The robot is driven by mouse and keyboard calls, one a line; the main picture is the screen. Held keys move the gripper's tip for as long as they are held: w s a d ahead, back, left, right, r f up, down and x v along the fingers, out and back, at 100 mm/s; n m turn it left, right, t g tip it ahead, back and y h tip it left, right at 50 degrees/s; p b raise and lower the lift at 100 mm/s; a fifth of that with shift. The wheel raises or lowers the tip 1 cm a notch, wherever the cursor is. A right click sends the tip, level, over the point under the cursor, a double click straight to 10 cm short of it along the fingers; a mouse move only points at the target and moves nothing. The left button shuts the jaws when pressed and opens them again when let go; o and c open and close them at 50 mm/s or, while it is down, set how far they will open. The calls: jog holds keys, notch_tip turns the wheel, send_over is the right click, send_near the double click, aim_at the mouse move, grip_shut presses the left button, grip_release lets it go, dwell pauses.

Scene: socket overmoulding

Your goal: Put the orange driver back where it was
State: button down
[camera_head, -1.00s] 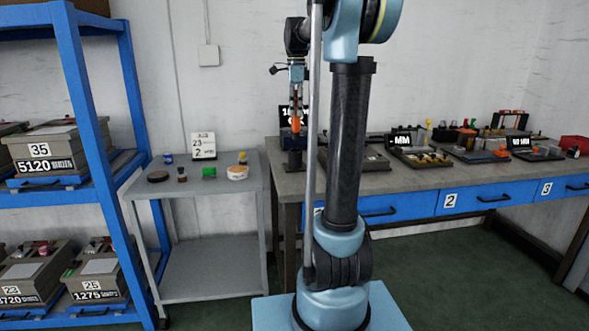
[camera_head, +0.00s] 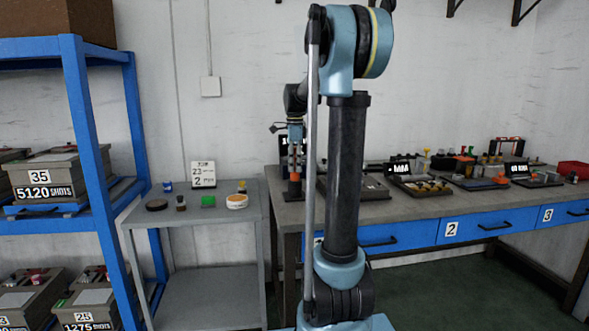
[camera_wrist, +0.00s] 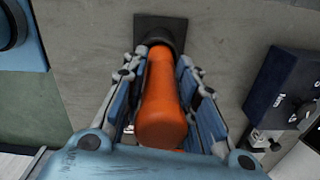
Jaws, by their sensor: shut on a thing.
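The orange driver (camera_head: 295,177) stands upright at the left end of the workbench, partly hidden by my gripper (camera_head: 295,163). In the wrist view its orange handle (camera_wrist: 162,118) lies between the fingers of my gripper (camera_wrist: 162,66), which are shut on it. The far end of the driver meets a dark round holder on a square base (camera_wrist: 173,22). The base also shows in the head view (camera_head: 293,194). The driver's shaft is hidden, so how deep it sits cannot be told.
A dark blue box (camera_wrist: 285,85) stands to the right in the wrist view. Trays of parts (camera_head: 420,186) lie along the bench (camera_head: 420,208). A grey cart (camera_head: 225,216) with small items stands left of the bench, beside a blue shelf (camera_head: 92,150).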

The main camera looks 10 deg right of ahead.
aim_at(295, 147)
jog(key=shift+f, duration=0.6)
jog(key=c, duration=1.3)
grip_release()
notch_tip(295, 147, up, 12)
jog(key=shift+r, duration=0.1)
jog(key=s+f+n, duration=0.6)
jog(key=s+f, duration=0.4)
jog(key=s, duration=0.1)
jog(key=s+f+n+t, duration=0.1)
jog(key=s+f+n, duration=0.6)
jog(key=s+f, duration=0.3)
jog(key=s+f+n+t, duration=0.1)
jog(key=s+f+n, duration=0.6)
jog(key=s+f, duration=0.4)
jog(key=shift+s, duration=1.4)
